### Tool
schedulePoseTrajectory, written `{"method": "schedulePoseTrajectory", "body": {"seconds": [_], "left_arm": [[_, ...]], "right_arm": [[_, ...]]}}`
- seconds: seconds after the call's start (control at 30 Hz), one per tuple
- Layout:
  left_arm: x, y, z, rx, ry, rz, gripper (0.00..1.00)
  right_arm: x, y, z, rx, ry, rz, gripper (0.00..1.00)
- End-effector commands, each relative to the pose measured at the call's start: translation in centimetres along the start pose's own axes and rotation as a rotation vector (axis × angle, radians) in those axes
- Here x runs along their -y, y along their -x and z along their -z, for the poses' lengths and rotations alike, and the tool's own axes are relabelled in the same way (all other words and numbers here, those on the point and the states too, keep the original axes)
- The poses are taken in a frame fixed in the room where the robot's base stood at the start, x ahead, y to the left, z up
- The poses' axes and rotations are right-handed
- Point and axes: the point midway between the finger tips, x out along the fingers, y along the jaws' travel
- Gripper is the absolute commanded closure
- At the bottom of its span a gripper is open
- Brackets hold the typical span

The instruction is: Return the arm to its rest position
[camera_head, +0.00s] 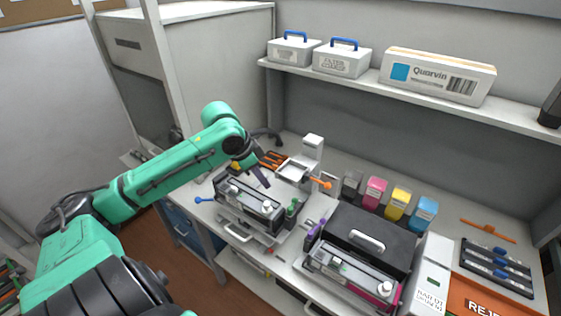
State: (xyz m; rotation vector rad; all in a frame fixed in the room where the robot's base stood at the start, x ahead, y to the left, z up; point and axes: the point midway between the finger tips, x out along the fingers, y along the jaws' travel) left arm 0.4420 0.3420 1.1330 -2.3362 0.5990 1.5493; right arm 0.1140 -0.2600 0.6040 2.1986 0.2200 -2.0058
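My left arm, green with black joints, reaches in from the left over the workbench. Its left gripper (260,177) points down just above the back of the left toner cartridge (250,202), a grey and black unit in a light tray-like holder. One dark finger shows clearly; I cannot tell whether the fingers are apart or whether they touch anything. My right gripper is not in view. A second cartridge (350,277) with a magenta end lies in front of a black case (369,240) with a pale handle.
Black, magenta, yellow and cyan bottles (398,204) stand along the back of the bench. A white stand (312,150) is just right of my gripper. A shelf (420,98) above holds boxes. Blue-handled tools (497,262) and an orange reject bin (485,300) are at right.

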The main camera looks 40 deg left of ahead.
Motion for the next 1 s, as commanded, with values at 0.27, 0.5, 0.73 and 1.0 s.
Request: {"method": "schedulePoseTrajectory", "body": {"seconds": [0.27, 0.5, 0.73, 1.0], "left_arm": [[-0.4, -0.9, -0.5, 0.006, 0.003, -0.005, 1.00], [-6.5, -9.5, -6.2, 0.058, 0.053, 0.006, 1.00], [-12.8, -12.4, -9.7, 0.073, 0.159, 0.062, 1.00], [-16.7, -12.7, -12.4, 0.102, 0.314, 0.143, 1.00]], "right_arm": [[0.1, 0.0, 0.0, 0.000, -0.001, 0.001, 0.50], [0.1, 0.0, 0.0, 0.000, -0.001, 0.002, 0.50], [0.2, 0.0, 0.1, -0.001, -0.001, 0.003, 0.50], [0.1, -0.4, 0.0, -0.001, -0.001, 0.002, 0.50]]}}
